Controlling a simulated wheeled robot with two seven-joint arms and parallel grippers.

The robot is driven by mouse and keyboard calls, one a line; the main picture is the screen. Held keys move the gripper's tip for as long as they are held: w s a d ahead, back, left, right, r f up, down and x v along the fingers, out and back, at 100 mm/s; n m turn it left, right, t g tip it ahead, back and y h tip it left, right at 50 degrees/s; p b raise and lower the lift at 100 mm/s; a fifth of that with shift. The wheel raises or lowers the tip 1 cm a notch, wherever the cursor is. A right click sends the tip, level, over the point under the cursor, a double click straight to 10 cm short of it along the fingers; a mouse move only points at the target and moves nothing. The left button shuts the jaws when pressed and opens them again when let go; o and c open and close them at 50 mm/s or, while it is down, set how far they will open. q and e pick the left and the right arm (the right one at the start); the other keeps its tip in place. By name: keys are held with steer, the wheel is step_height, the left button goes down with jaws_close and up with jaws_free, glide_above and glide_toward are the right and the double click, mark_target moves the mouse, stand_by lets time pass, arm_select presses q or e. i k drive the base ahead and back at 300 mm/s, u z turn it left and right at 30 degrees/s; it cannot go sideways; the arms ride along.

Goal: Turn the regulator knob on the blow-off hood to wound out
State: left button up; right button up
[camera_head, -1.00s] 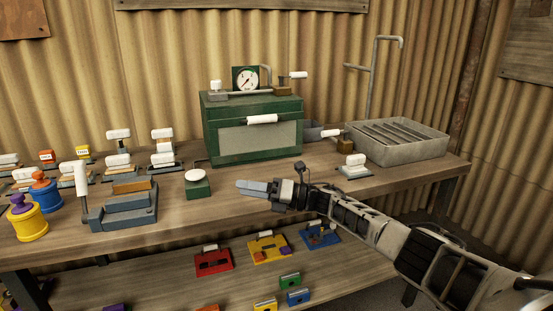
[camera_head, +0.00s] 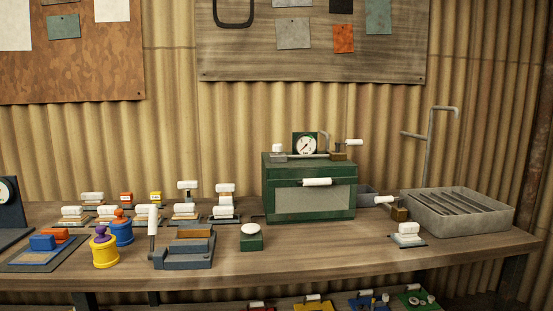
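The blow-off hood looks to be the green box (camera_head: 309,205) with a pale front window, standing at the back of the bench right of the middle. A white handle (camera_head: 317,182) crosses its front. On its top are a round dial gauge (camera_head: 306,146), a white knob on a grey block (camera_head: 278,149) at the left and a white-handled lever (camera_head: 353,142) on a brown block at the right. Which of these is the regulator knob I cannot tell for sure. Neither of my grippers shows in the head view.
On the wooden bench (camera_head: 350,256) stand a grey slatted tray (camera_head: 458,222) at right, a white-topped green button box (camera_head: 251,238), a blue-grey lever press (camera_head: 183,249), and yellow (camera_head: 105,253) and blue (camera_head: 122,233) pots. Several white-handled blocks sit at left. Bare bench lies before the hood.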

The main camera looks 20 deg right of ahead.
mark_target(278, 147)
steer(key=i, duration=0.85)
